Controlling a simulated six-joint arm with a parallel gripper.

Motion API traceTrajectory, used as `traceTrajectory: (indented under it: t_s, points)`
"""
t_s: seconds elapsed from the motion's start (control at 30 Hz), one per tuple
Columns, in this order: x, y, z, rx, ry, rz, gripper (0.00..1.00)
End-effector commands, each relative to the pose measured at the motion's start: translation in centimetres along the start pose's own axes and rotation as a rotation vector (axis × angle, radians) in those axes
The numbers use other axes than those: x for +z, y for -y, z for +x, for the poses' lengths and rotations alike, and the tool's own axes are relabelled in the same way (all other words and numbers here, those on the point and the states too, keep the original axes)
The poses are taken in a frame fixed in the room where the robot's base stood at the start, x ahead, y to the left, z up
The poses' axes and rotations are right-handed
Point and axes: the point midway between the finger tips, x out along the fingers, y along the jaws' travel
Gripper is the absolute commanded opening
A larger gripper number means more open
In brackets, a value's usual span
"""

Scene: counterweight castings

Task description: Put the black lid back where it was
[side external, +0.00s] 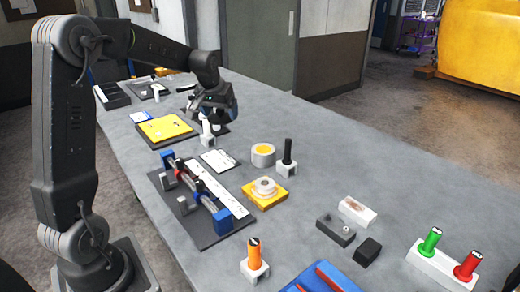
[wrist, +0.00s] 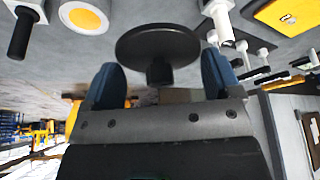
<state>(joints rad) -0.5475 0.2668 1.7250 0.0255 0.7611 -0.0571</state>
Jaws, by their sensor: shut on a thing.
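The black lid (wrist: 158,42) is a flat round disc with a short stem, large in the wrist view. My gripper (wrist: 161,76) has its blue fingers on either side of the lid's stem and holds it. In the side view my gripper (side external: 214,108) is over the far middle of the table, beside a white block with a post (side external: 207,133). The lid is mostly hidden by the gripper there, and I cannot tell how high it is above the table.
A grey ring with a yellow centre (side external: 263,154) and a black handle in a white block (side external: 287,158) stand nearer. A yellow tray (side external: 165,129) is left of the gripper. A dark fixture with blue ends (side external: 216,217) lies in front.

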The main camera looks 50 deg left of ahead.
Motion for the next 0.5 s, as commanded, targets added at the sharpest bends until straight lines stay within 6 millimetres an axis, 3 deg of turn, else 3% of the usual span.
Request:
traceTrajectory:
  t_s: [0.1, 0.23, 0.5]
  points:
    - [-1.4, -0.8, 0.0, 0.022, -0.003, 0.047, 0.60]
    - [-1.7, -2.4, 0.8, 0.030, -0.002, 0.068, 0.60]
    - [-1.3, -8.2, 4.4, 0.029, 0.000, 0.069, 0.60]
